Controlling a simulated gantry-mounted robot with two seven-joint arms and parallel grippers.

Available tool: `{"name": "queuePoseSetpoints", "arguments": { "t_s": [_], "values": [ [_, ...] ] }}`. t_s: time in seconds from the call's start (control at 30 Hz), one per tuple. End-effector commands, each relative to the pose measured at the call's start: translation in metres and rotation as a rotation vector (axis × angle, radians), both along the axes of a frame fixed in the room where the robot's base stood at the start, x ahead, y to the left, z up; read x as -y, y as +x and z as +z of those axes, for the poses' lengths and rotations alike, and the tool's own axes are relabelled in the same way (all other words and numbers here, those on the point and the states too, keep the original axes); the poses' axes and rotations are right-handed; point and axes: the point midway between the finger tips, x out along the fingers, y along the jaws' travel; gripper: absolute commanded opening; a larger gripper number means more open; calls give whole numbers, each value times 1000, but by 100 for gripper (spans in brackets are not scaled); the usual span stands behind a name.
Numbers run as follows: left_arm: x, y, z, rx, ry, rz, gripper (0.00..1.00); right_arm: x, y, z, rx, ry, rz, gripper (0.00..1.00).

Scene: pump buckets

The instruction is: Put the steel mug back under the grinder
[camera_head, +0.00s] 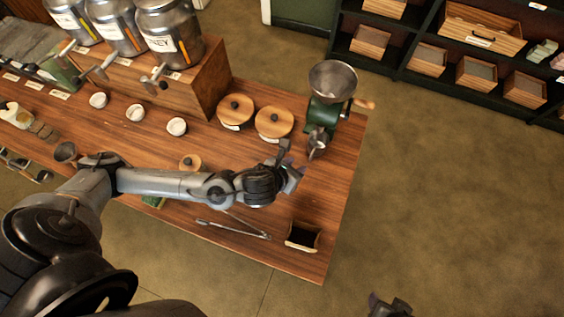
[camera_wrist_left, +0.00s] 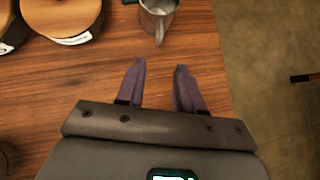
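The steel mug (camera_wrist_left: 158,16) stands on the table at the top of the left wrist view, its handle pointing toward my gripper. In the head view the mug (camera_head: 317,150) is at the foot of the green grinder (camera_head: 322,115), partly hidden by it. I cannot tell whether it is exactly under the spout. My left gripper (camera_head: 293,160) is just in front of the mug and left of it. In the left wrist view its fingers (camera_wrist_left: 159,82) are apart, with bare table between them. My right gripper (camera_head: 388,306) shows only partly at the bottom edge; its fingers are unclear.
Two round wooden-lidded jars (camera_head: 273,122) stand left of the grinder. Tongs (camera_head: 233,229) and a small dark-filled box (camera_head: 302,237) lie toward the table's front edge. White cups (camera_head: 176,126) stand before the dispensers. The table (camera_head: 335,205) ends just right of the grinder.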

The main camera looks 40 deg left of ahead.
Motion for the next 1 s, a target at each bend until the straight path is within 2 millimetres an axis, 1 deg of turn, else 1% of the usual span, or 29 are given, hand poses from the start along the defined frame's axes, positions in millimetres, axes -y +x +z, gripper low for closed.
{"name": "queuePoseSetpoints", "arguments": {
  "t_s": [0.17,0.27,0.37,0.47,0.53,0.57,0.6,0.67,0.7,0.77,0.8,0.9,1.0],
  "values": [
    [5,-7,4,-12,-57,46,36,0,0,-1,0,-1,1,55],
    [15,-15,5,-37,-178,151,36,1,0,-1,-1,-3,1,55],
    [25,-25,8,-81,-372,337,36,1,0,-1,0,-4,3,55],
    [31,-38,10,-142,-612,606,36,2,0,-1,0,-7,4,55],
    [30,-49,11,-187,-788,834,36,2,0,-1,-1,-8,6,55],
    [29,-54,11,-205,-861,937,36,2,0,-1,-1,-9,5,55],
    [26,-61,10,-227,-953,1078,36,2,0,-1,-1,-10,6,55],
    [18,-71,7,-252,-1080,1294,36,2,0,-1,-1,-10,6,55],
    [12,-79,6,-263,-1154,1437,36,2,0,-1,-1,-10,6,55],
    [2,-91,1,-269,-1251,1645,36,2,0,-1,-1,-10,6,55],
    [-4,-98,-1,-265,-1308,1778,36,2,0,-1,-1,-10,6,55],
    [-20,-118,-8,-239,-1412,2071,36,2,0,-1,0,-8,6,55],
    [-33,-134,-14,-195,-1475,2297,36,2,0,-1,0,-7,4,55]
  ]
}}
